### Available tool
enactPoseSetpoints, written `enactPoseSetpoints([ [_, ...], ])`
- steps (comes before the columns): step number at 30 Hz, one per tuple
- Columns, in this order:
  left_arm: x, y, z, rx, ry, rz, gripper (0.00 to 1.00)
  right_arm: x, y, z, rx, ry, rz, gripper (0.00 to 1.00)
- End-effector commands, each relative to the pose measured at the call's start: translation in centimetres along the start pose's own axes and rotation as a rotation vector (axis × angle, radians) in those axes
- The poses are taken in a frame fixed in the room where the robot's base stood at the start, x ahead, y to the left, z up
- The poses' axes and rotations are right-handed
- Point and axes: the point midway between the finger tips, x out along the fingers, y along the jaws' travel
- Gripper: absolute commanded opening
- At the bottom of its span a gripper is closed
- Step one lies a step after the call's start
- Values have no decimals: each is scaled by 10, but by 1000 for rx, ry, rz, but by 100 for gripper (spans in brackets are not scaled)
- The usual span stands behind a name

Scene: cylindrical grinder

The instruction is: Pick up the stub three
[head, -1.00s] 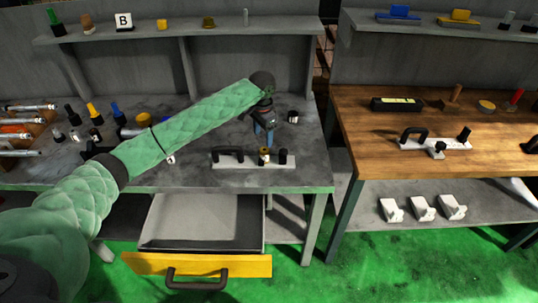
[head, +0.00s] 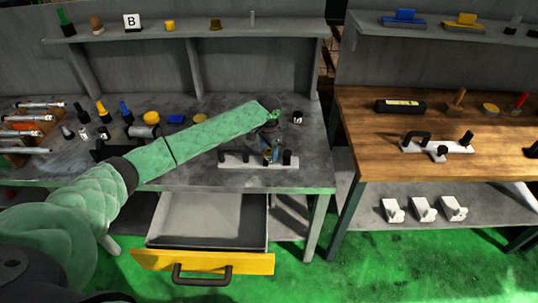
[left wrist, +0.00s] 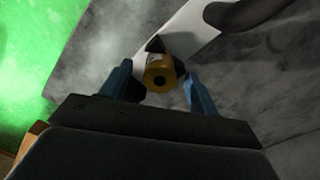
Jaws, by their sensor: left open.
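My left gripper (left wrist: 158,82) is open, with one blue finger on each side of the stub and visible gaps between. In the head view, my left gripper (head: 271,155) is low over the white plate (head: 232,164) on the grey bench and partly hides the stub. My right gripper is not in view.
A yellow-fronted drawer (head: 207,263) stands open below the bench. Coloured pieces and a rack crowd the bench's left. A wooden bench (head: 375,155) stands at right.

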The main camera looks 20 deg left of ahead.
Motion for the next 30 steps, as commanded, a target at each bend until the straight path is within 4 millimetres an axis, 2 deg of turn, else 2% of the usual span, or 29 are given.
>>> enactPoseSetpoints([
  [6, 0, 0, 0, 0, 0, 0, 59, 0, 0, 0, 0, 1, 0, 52],
  [15, 0, 0, 0, -1, 0, 0, 0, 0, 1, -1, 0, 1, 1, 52],
  [23, -1, -1, 0, -1, 1, -1, 0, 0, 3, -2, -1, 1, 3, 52],
  [28, -10, -1, -1, -1, 2, -1, 0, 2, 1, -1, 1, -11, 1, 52],
  [30, -17, -1, -1, -1, 3, -1, 0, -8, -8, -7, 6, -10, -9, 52],
])
